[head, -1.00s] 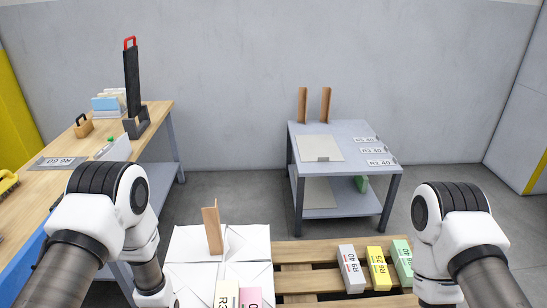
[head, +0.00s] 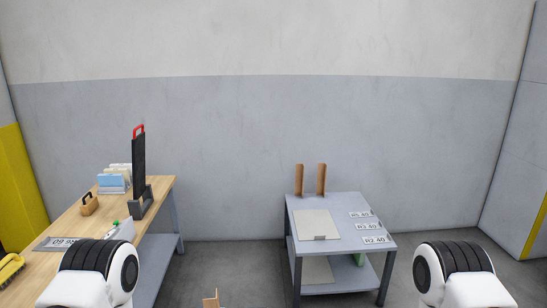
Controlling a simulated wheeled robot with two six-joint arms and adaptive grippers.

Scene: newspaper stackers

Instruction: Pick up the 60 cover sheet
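I cannot pick out a cover sheet marked 60 for certain. A plain beige sheet or board (head: 315,222) with a small grey piece at its front edge lies on top of the grey table (head: 345,208). Another pale sheet (head: 317,270) lies on that table's lower shelf. A grey plate with dark characters (head: 60,244) lies on the wooden bench at left; its text is too small to read surely. Both my arms show only their upper links at the bottom corners. Both grippers are out of view.
Several white label cards (head: 365,227) line the grey table's right side, and two wooden uprights (head: 299,180) stand at its back. The wooden bench (head: 84,225) holds a black stand with red handle (head: 139,170) and a file rack (head: 114,180).

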